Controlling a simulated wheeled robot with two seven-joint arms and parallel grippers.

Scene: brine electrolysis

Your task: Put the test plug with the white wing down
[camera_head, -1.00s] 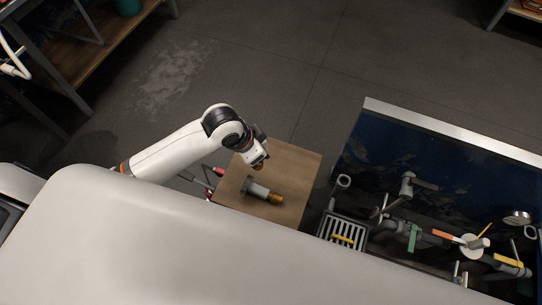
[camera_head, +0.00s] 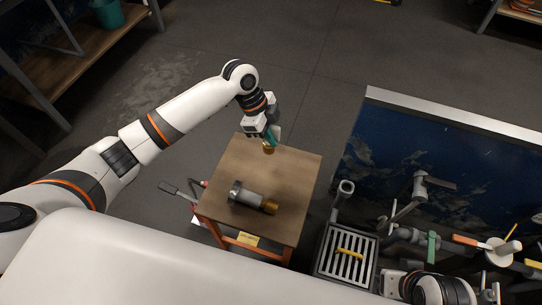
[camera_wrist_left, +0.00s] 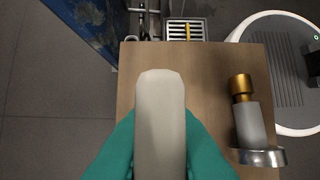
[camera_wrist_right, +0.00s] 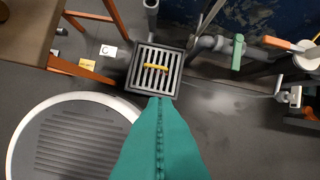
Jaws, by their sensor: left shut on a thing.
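My left gripper (camera_head: 271,136) is shut on a pale test plug. In the left wrist view its white wing (camera_wrist_left: 160,120) stands between the teal fingers. In the head view the plug's brass end (camera_head: 268,149) points down near the far edge of the small wooden table (camera_head: 283,172). I cannot tell whether it touches the top. A second plug (camera_head: 252,197), a grey cylinder with a metal flange and brass end, lies on the table and also shows in the left wrist view (camera_wrist_left: 249,122). My right gripper (camera_wrist_right: 160,140) has its teal fingers together, with nothing visible between them.
A floor grate (camera_head: 329,263) with a yellow piece (camera_head: 349,253) lies right of the table. Valves and pipes (camera_head: 430,240) with coloured handles crowd the right, before a dark blue panel (camera_head: 430,150). The tabletop between the two plugs is clear.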

